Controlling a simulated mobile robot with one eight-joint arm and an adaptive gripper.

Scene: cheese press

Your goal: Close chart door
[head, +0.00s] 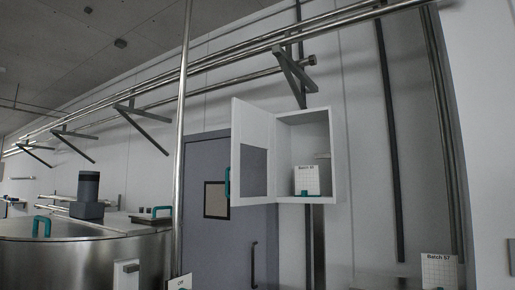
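A white wall cabinet (330,150) hangs right of the middle in the head view. Its white chart door (252,118) stands open, swung out to the left, with its hinge side at the cabinet's left edge. The door has a grey window panel (254,170) and a teal handle (228,183) at its free left edge. Inside the cabinet, a white gridded card marked "Batch" (307,178) stands on the bottom, with a small teal piece at its foot. My gripper is not in view.
A vertical steel pipe (181,150) stands left of the cabinet, and a grey room door (205,160) is behind. A steel vat (80,255) with teal handles is at lower left. Cards marked "Off" (181,283) and "Batch 57" (438,270) show at the bottom. Pipes run overhead.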

